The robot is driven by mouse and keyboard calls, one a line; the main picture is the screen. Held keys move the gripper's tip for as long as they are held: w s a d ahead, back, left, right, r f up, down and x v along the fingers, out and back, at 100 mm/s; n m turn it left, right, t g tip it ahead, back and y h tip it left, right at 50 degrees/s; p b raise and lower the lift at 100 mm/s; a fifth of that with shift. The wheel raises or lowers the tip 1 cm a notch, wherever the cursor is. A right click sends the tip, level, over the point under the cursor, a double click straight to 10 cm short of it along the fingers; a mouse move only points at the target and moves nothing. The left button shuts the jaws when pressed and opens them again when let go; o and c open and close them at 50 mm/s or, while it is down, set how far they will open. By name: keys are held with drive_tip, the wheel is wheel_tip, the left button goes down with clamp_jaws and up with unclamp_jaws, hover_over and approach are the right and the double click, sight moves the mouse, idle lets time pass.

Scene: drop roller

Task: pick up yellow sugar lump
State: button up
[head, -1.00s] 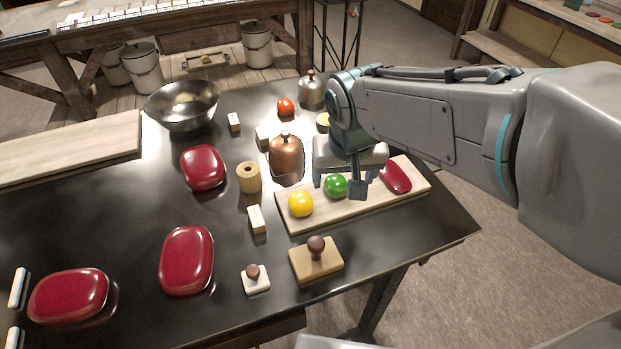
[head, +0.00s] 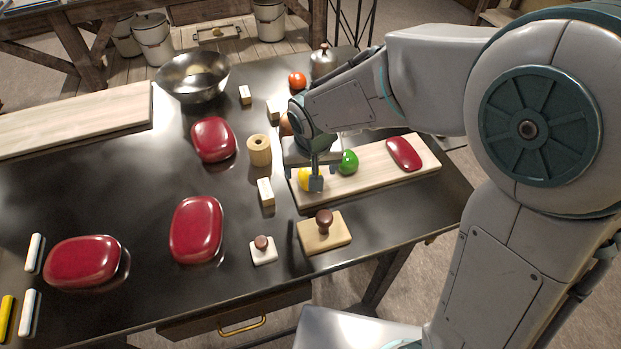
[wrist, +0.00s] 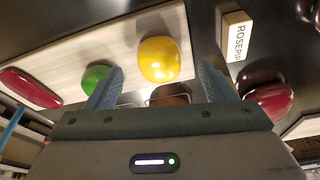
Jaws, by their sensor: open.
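The yellow sugar lump (head: 308,178) is a rounded, glossy lump on the pale wooden board (head: 375,168), partly hidden behind my gripper in the head view. In the wrist view the yellow lump (wrist: 159,59) lies ahead of and between my two fingers. My gripper (head: 312,180) is open over the left end of the board; its two fingers (wrist: 158,88) show apart in the wrist view with nothing held between them. I cannot tell the exact height of the fingers above the lump.
On the same board are a green lump (head: 348,162) and a red lump (head: 404,153). Beside it are a labelled block (head: 266,192), a wooden roller (head: 259,150) and a wooden stamp (head: 324,233). Large red lumps (head: 196,229) and a metal bowl (head: 193,77) stand further left.

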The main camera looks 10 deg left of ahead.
sight(311, 173)
drive_tip(key=shift+p+x, duration=0.4)
drive_tip(key=shift+x, duration=1.9)
drive_tip(key=shift+w, duration=0.15)
drive_tip(key=shift+c, duration=0.3)
drive_tip(key=c, duration=1)
drive_tip(key=shift+r, duration=0.1)
drive_tip(key=shift+c, duration=0.3)
